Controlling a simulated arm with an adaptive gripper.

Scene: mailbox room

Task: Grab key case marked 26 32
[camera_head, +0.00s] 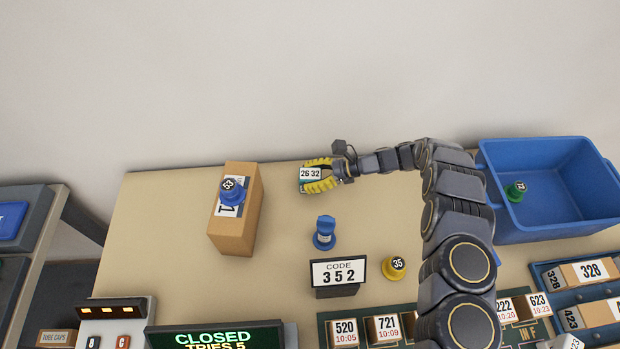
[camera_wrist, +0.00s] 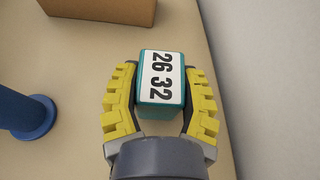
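The key case marked 26 32 (camera_head: 310,175) is a small teal box with a white label on top. It lies near the back edge of the tan table. In the wrist view the key case (camera_wrist: 161,84) sits between the two yellow fingers of my gripper (camera_wrist: 161,95). The fingers stand around it with narrow gaps showing on both sides, so they look open. In the head view my gripper (camera_head: 319,175) reaches the case from the right. The underside of the case is hidden.
A cardboard box (camera_head: 234,232) with a blue-knobbed piece (camera_head: 232,190) on it stands to the left. A blue piece (camera_head: 324,234), a code sign (camera_head: 338,273) and a yellow piece (camera_head: 395,267) stand in front. A blue bin (camera_head: 552,220) is at right. A wall rises behind.

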